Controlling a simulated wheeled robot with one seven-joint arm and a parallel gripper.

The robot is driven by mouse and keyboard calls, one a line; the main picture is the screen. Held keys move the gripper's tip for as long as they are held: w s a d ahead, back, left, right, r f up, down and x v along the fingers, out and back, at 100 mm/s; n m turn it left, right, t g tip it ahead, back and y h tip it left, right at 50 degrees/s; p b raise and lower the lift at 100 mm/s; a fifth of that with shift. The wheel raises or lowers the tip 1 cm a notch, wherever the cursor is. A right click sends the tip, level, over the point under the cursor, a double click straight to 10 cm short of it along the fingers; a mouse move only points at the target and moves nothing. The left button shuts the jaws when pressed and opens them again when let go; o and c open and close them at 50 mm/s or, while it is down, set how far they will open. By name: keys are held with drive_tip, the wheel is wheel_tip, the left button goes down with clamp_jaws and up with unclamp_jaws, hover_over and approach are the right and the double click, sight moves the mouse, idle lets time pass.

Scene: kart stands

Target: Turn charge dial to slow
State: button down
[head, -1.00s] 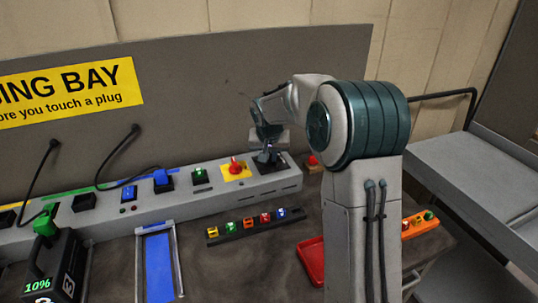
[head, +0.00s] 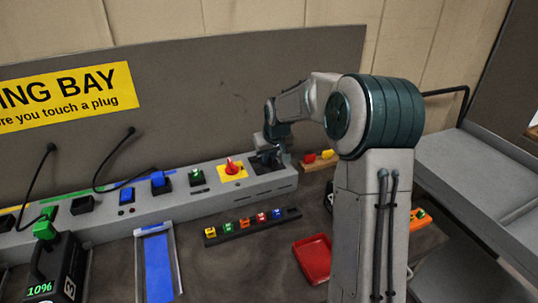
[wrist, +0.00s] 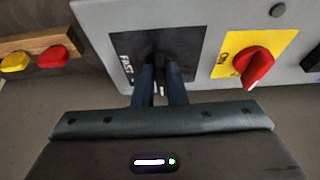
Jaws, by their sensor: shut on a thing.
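The charge dial's black plate (head: 258,168) is at the right end of the grey console; it also shows in the wrist view (wrist: 186,42), with the word FAST at its left edge. My gripper (wrist: 160,82) is at this plate with its two dark fingers close together, shut on the dial. The dial itself is almost wholly hidden between the fingers, so its pointing direction cannot be told. In the head view my gripper (head: 268,157) is low over the plate, with the wrist covering part of it.
A red rotary knob (head: 231,166) on a yellow plate is close beside the dial. A wooden block (head: 318,161) with red and yellow pieces stands past the console's end. A rack (head: 240,231) of coloured pieces and a red tray (head: 312,258) lie in front.

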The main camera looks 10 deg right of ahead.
drive_tip(key=c, duration=1.5)
unclamp_jaws()
drive_tip(key=shift+o, duration=0.2)
drive_tip(key=a+v, duration=0.1)
drive_tip(key=v, duration=1.3)
drive_tip(key=shift+d+b, duration=0.4)
drive_tip(key=shift+d, duration=0.05)
